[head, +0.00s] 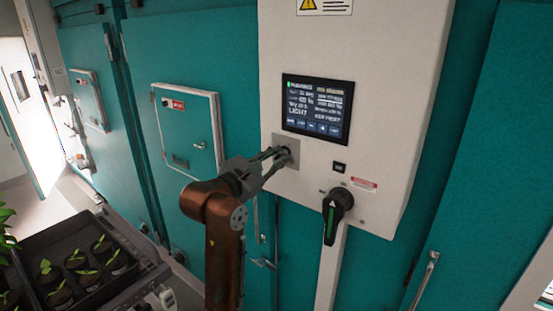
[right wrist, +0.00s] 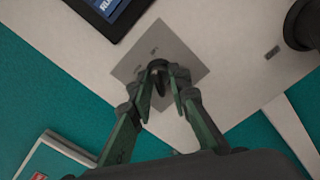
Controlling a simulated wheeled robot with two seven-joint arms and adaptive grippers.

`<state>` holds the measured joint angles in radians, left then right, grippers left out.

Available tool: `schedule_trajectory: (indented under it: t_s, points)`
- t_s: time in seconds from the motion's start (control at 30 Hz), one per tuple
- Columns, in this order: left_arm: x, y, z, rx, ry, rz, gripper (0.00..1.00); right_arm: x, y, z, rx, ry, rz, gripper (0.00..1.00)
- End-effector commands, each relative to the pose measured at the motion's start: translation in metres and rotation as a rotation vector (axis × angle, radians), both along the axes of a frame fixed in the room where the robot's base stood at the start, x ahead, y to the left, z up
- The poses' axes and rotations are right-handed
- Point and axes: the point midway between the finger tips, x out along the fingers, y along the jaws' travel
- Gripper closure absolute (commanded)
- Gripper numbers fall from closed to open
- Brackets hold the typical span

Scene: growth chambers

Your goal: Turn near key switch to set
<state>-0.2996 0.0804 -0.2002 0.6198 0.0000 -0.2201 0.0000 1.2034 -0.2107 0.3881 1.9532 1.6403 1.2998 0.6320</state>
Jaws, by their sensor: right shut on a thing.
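The near key switch sits on a square grey metal plate (head: 280,147) on the white control panel, left of and below the screen. The plate also shows in the right wrist view (right wrist: 185,60), tilted, with small marks too blurred to read. My right gripper (head: 287,152) reaches the plate from the left, its fingertips at the plate's middle. In the right wrist view its fingers (right wrist: 160,80) are closed around the dark key switch (right wrist: 157,65). The fingers hide most of the switch, so its setting cannot be told. My left gripper is in neither view.
The white panel (head: 400,90) carries a lit screen (head: 317,107), a small black button (head: 339,167) and a large black rotary handle (head: 338,211) to the lower right. Teal chamber doors (head: 190,130) stand behind. A black tray of seedlings (head: 75,235) is at lower left.

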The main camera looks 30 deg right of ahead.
Motion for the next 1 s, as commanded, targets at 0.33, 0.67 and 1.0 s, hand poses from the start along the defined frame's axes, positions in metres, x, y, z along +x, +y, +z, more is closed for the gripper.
schedule_trajectory:
  t_s: [0.33,0.67,1.0]
  points:
    - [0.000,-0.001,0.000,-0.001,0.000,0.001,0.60,0.000,0.000,0.001,0.000,-0.001,-0.001,0.78]
    - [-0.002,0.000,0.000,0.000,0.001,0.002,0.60,-0.002,0.006,0.000,-0.001,0.001,0.001,0.78]
    - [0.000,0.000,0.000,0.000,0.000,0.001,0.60,-0.026,0.066,0.000,-0.001,0.001,0.005,0.78]
